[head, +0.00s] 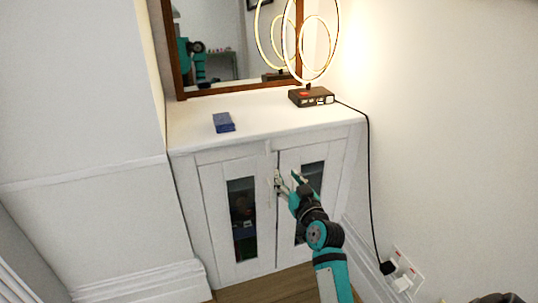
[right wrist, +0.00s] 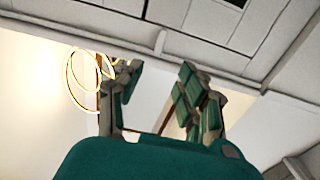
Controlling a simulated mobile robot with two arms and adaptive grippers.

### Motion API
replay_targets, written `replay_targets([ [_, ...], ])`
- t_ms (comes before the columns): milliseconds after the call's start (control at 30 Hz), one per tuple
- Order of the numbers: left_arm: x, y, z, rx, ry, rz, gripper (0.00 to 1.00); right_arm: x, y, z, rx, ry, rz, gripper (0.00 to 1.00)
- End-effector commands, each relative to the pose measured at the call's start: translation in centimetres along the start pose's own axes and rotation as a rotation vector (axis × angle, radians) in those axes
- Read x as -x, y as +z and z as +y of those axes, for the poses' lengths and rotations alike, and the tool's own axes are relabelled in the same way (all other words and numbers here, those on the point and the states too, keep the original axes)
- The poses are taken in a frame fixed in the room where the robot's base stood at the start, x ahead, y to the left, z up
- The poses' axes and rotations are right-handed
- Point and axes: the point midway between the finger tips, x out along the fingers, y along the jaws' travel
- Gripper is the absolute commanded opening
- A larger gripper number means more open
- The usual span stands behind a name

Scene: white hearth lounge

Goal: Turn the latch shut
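The white cabinet (head: 212,215) has two doors with dark glass panels that meet at the middle. My right gripper (head: 289,181) is at the upper part of this seam, close to the latch. In the right wrist view its two fingers (right wrist: 160,84) are spread apart with nothing between them. Whether a finger touches the latch I cannot tell. My left gripper is not in view.
On the cabinet top are a blue box (head: 223,122), a lit ring lamp (head: 312,97) and a framed mirror (head: 236,84). The lamp's black cord (head: 370,190) runs down the right side to a wall socket (head: 407,269). Walls stand close on both sides.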

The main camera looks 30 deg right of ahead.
Motion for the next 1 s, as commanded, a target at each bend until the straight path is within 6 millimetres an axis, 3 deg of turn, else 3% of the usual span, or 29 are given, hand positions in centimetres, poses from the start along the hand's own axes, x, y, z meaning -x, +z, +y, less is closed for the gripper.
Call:
replay_targets([
  [267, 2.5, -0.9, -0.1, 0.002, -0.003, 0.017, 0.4, -6.1, 0.1, 0.0, -0.003, -0.001, 0.001, 0.38],
  [600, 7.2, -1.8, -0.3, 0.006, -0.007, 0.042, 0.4, -12.9, 0.1, 0.0, -0.002, -0.001, 0.0, 0.38],
  [800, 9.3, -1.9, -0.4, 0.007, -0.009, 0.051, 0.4, -15.0, 0.1, -0.1, -0.002, -0.002, -0.001, 0.38],
  [1000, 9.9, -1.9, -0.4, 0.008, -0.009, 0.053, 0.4, -15.6, 0.1, -0.1, 0.0, -0.001, -0.002, 0.38],
])
